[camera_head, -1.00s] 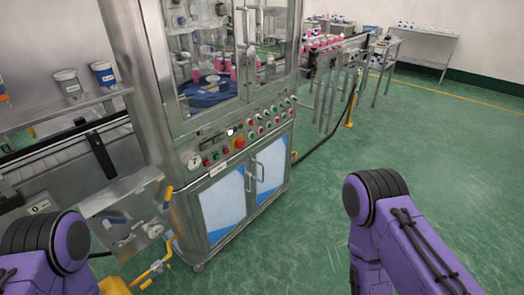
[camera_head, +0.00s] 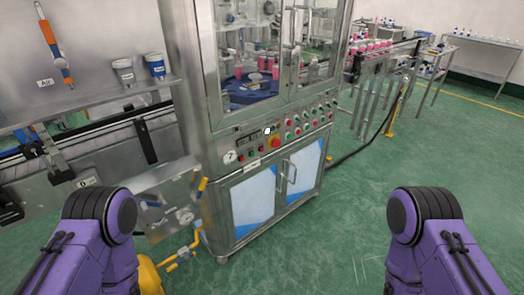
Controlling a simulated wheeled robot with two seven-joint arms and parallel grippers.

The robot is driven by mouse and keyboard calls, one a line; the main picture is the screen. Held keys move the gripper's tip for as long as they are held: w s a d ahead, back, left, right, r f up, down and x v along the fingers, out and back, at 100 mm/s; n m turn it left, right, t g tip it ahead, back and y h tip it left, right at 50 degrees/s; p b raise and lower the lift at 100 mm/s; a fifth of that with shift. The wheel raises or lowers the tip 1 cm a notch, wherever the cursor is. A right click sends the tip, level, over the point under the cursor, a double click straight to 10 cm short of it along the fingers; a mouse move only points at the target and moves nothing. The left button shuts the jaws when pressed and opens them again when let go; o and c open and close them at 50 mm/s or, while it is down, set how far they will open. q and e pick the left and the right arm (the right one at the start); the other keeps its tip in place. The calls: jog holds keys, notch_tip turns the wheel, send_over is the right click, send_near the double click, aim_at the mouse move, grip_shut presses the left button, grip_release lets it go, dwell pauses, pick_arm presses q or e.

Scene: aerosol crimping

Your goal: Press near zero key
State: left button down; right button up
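The crimping machine (camera_head: 200,95) stands ahead of me, a steel cabinet with glass doors above and white-and-blue doors below. Its control panel (camera_head: 262,146) runs along the front at mid height. It carries a red emergency knob (camera_head: 275,142), a white knob (camera_head: 267,131), a gauge (camera_head: 230,156) and several green and red buttons (camera_head: 297,132). The labels are too small to read, so I cannot tell which key is the near zero key. Only my purple arm links show at the lower left and lower right, well short of the panel. Neither gripper is in view.
A conveyor (camera_head: 90,150) and a shelf with two cups (camera_head: 156,66) are at the left. Yellow pipes (camera_head: 184,254) stand low at the machine's left corner. Another conveyor with pink cans (camera_head: 375,46) is at the right. Green floor (camera_head: 350,230) lies open in front and right.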

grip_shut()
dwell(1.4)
